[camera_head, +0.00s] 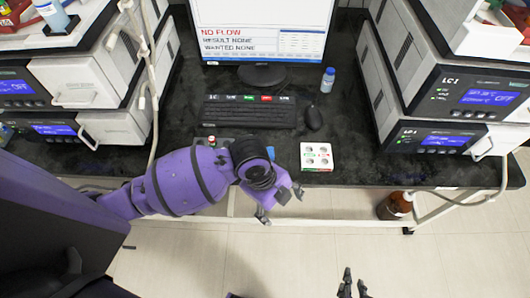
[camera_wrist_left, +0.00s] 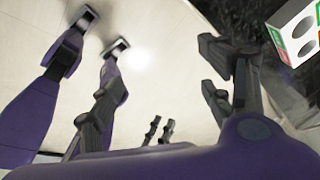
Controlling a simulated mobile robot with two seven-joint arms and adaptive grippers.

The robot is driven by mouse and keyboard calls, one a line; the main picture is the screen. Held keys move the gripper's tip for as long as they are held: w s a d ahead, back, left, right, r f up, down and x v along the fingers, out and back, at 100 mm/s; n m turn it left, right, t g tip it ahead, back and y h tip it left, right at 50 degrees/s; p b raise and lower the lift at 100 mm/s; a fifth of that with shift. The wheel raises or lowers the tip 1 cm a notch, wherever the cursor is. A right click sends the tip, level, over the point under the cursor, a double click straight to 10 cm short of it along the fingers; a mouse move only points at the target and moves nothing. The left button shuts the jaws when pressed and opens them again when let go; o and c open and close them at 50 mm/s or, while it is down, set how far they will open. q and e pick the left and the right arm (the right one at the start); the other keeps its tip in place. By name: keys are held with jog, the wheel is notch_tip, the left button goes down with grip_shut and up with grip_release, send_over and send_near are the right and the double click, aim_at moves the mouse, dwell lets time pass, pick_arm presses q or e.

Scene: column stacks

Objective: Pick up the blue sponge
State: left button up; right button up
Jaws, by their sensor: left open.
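I cannot make out a blue sponge for certain. A small blue patch (camera_head: 270,153) shows beside my left wrist at the counter's front edge, mostly hidden by the arm, and I cannot tell what it is. My left gripper (camera_head: 280,204) is open and empty, in front of the counter edge and over the floor. Its spread fingers also show in the left wrist view (camera_wrist_left: 165,90), with nothing between them. My right gripper (camera_head: 353,284) shows only by its fingertips at the bottom edge of the head view, apart and empty.
A white box with round holes (camera_head: 316,157) stands on the dark counter (camera_head: 380,160), right of my left gripper. Behind are a keyboard (camera_head: 249,111), mouse (camera_head: 313,118), monitor (camera_head: 262,35) and blue-capped bottle (camera_head: 327,80). Instrument stacks flank both sides. A brown bottle (camera_head: 395,206) stands below the counter.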

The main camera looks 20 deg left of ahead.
pick_arm(q)
jog(key=w+a+r+m, duration=0.1)
jog(key=w+m, duration=0.1)
jog(key=w, duration=0.1)
jog(key=w+a+r+m+y, duration=0.1)
jog(key=w+a+m, duration=0.1)
jog(key=w+a+r+m+y, duration=0.1)
jog(key=w+a+r+m, duration=0.1)
jog(key=w, duration=0.1)
jog(key=shift+w+a, duration=0.15)
jog(key=shift+w, duration=0.15)
jog(key=w+a+r+m, duration=0.2)
jog(key=w, duration=0.1)
jog(key=w+a+r+y, duration=0.1)
jog(key=w+a+r, duration=0.1)
jog(key=shift+w+m, duration=0.2)
jog(key=shift+m, duration=0.2)
jog(key=shift+a+f, duration=0.1)
jog(key=shift+f, duration=0.1)
jog(key=f, duration=0.7)
jog(key=shift+w+d, duration=0.25)
jog(key=shift+w, duration=0.1)
jog(key=shift+r, duration=0.1)
jog(key=shift+c, duration=0.5)
jog(key=c, duration=0.8)
